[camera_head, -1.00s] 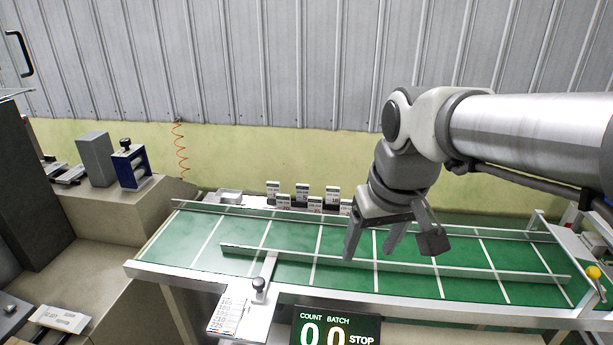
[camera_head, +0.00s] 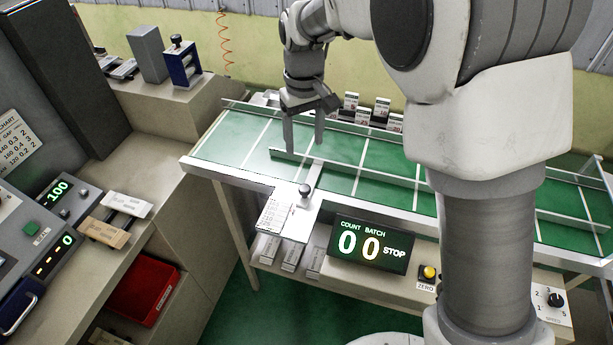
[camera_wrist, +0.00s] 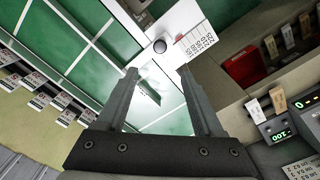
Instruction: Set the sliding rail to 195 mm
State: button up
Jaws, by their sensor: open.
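The sliding rail (camera_head: 375,173) is a long pale bar across the green belt. A grey round knob (camera_head: 305,190) stands on its cross arm at the belt's front edge; it also shows in the wrist view (camera_wrist: 160,46). In the wrist view the knob lies beyond my fingertips (camera_wrist: 158,70).
A black COUNT/BATCH display (camera_head: 371,244) reads 0 0 STOP below the belt's front edge. A yellow button (camera_head: 429,272) sits right of it. Small white cartons (camera_head: 382,107) stand behind the belt. A control console (camera_head: 45,225) is at left.

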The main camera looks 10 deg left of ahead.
aim_at(304, 188)
notch_tip(304, 188, down, 15)
jog(key=shift+p, duration=0.55)
grip_shut()
dwell(1.1)
